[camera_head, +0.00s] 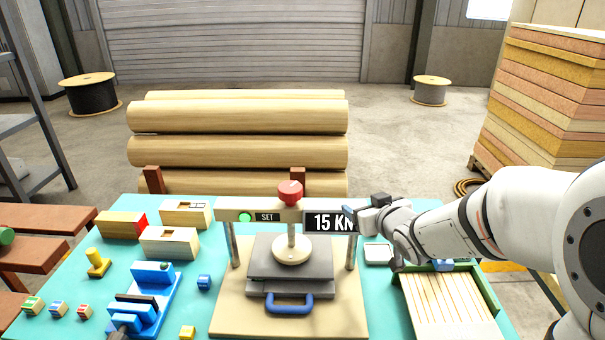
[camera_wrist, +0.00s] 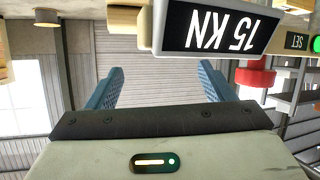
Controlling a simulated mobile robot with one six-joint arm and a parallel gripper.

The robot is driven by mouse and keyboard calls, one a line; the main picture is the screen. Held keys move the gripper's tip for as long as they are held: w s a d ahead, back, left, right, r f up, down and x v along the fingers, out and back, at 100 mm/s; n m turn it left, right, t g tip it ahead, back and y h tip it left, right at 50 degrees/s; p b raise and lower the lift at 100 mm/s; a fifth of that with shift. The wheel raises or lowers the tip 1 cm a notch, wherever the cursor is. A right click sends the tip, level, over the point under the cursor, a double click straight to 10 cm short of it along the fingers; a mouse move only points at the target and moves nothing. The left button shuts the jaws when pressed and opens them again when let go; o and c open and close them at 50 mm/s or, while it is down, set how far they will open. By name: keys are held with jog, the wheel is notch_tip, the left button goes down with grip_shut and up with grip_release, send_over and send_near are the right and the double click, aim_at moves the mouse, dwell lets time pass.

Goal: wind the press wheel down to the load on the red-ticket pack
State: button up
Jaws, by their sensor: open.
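The press stands mid-table with a red wheel or knob (camera_head: 290,189) on top of its pale crossbeam. A screw runs down from it to a round pale foot (camera_head: 292,250) that appears to rest on grey plates (camera_head: 262,262). The crossbeam display (camera_head: 322,222) reads 15 KN, beside a SET label and a green lamp (camera_head: 245,217). My gripper (camera_wrist: 160,80) is open and empty, right of the press by the display; the red wheel is in the wrist view (camera_wrist: 255,78), upside down, outside the fingers. I cannot make out a red ticket on the plates.
A wooden block with a red end (camera_head: 122,225) and small colour-faced blocks (camera_head: 85,312) are at left. A blue clamp-like fixture (camera_head: 145,300) stands left of the press. A green tray of slats (camera_head: 490,285) is under my arm. Logs (camera_head: 240,152) lie behind the table.

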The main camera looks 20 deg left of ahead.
aim_at(285, 183)
jog(key=a+n+y, duration=0.1)
jog(key=a+y, duration=0.1)
jog(key=a, duration=0.1)
jog(key=a+n+y, duration=0.1)
jog(key=a, duration=0.2)
jog(key=shift+a+r+y, duration=0.15)
jog(key=shift+a+y, duration=0.2)
jog(key=shift+y, duration=0.05)
jog(key=a+n+y, duration=0.1)
jog(key=a, duration=0.1)
jog(key=s+a+g+y, duration=0.1)
jog(key=a+y, duration=0.1)
jog(key=s+a+n+g+y, duration=0.1)
jog(key=a, duration=0.1)
jog(key=shift+s+a+r+n+y, duration=0.15)
jog(key=shift+a+r+n+y, duration=0.1)
jog(key=shift+r+n+y, duration=0.05)
jog(key=shift+a, duration=0.3)
jog(key=p+x, duration=0.2)
jog(key=x, duration=0.5)
jog(key=shift+a, duration=0.15)
jog(key=shift+r, duration=0.1)
